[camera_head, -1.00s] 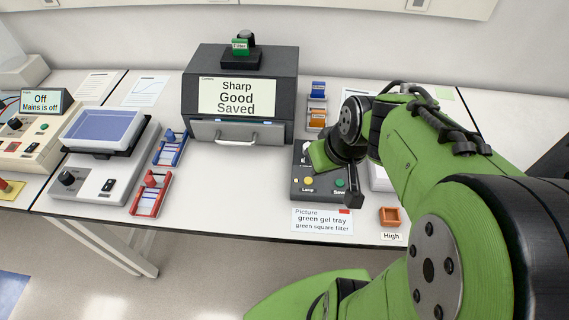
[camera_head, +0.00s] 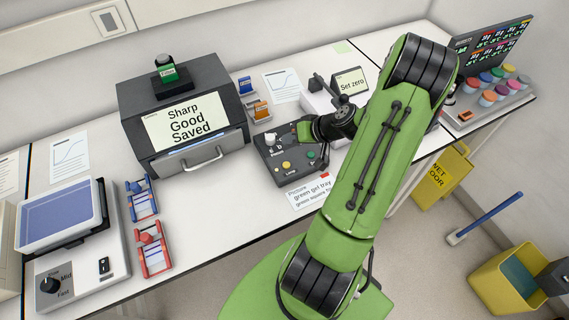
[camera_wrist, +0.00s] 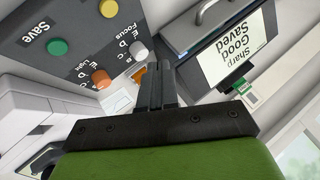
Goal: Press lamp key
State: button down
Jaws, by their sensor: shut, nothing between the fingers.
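The yellow lamp key (camera_head: 286,165) is on the dark control box (camera_head: 270,171), above a label reading Lamp, in the head view. The green Save key (camera_head: 311,155) is to its right; it also shows in the wrist view (camera_wrist: 57,47). In the head view the hand is over the right part of the box, and the fingertips are hard to make out. Whether they touch anything cannot be told.
The imager (camera_head: 187,110) behind the box shows Sharp, Good, Saved, with a green filter block (camera_head: 170,73) on top. A label card (camera_head: 311,191) lies in front of the box. A white Set zero device (camera_head: 349,84) stands behind right. Blue and red racks lie left.

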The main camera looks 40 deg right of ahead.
aim_at(290, 165)
notch_tip(290, 165, down, 9)
jog(key=b, duration=0.6)
jog(key=shift+a, duration=0.15)
jog(key=shift+r, duration=0.1)
dwell(1.6)
jog(key=shift+f+b, duration=0.4)
jog(key=shift+b, duration=0.3)
jog(key=shift+f+b, duration=0.35)
jog(key=shift+b, duration=0.1)
dwell(0.4)
jog(key=shift+r+p, duration=0.45)
jog(key=shift+r, duration=0.35)
